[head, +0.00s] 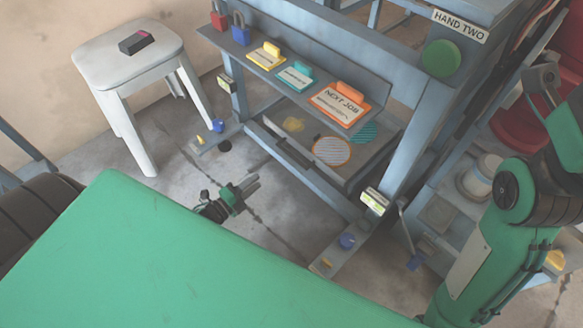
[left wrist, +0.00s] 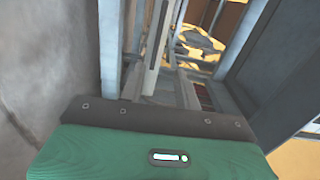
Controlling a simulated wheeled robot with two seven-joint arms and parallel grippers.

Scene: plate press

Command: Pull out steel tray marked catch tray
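A grey steel tray (head: 355,163) sits low in the blue-grey press frame, under the shelf of tags. It holds a yellow piece, a round pinkish disc and a teal striped disc. A dark bar, perhaps its handle, (head: 294,154) runs along its front. I cannot read a catch tray mark. My left gripper (head: 252,183) is low over the floor, in front of and left of the tray, apart from it. Its finger gap is too small to judge. In the left wrist view, its green body faces grey frame bars. My right arm shows at the right; its gripper is out of view.
Above the tray, a shelf carries a yellow tag (head: 265,56), a teal tag (head: 296,75) and an orange NEXT JOB tag (head: 340,104). A green button (head: 441,58) is at upper right. A white stool (head: 128,55) stands left. Floor between stool and press is mostly clear.

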